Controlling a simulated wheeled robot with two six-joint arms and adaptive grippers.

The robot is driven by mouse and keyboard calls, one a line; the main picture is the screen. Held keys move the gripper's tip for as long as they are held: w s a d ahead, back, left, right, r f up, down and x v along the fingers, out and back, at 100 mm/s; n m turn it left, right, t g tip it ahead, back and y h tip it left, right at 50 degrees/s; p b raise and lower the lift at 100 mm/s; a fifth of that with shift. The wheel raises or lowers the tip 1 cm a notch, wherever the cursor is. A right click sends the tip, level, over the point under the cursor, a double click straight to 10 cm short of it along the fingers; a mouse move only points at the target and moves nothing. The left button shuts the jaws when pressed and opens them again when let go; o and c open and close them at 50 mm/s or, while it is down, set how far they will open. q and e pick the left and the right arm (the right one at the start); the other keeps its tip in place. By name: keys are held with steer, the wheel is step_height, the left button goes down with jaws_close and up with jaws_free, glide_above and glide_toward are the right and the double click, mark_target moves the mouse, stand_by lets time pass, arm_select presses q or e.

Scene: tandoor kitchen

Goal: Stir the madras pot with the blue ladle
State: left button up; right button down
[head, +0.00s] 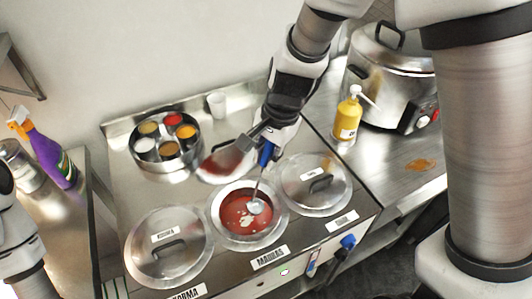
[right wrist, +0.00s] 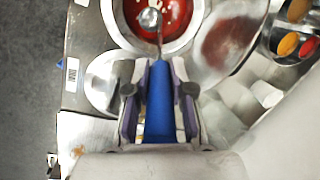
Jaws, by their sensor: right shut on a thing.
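The madras pot (head: 222,217) sits open in the middle of the counter, with red sauce and pale flecks in it. It also shows at the top of the right wrist view (right wrist: 196,38). My right gripper (head: 270,140) is above and behind the pot, shut on the blue handle of the blue ladle (right wrist: 158,105). The ladle (head: 264,157) slants down, and its round metal bowl is in the pot at the sauce. How deep the bowl sits I cannot tell. My left gripper is out of view; only part of my left arm shows at the left edge.
Lidded korma pot (head: 160,262) is at left, another lidded pot (head: 328,200) at right. A lid (head: 222,166) lies behind the madras pot. A spice tin (head: 164,163), white cup (head: 217,104), yellow bottle (head: 345,120), large cooker (head: 385,85) and purple spray bottle (head: 48,152) stand around.

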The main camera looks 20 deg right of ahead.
mark_target(257, 186)
steer(key=shift+b+x, duration=0.65)
steer(key=shift+x, duration=0.45)
steer(key=shift+b+x, duration=1)
steer(key=shift+x, duration=0.2)
steer(key=b+x, duration=0.5)
steer(key=x, duration=0.2)
steer(key=shift+r+b, duration=0.1)
steer(key=shift+b, duration=0.3)
steer(key=shift+s, duration=0.15)
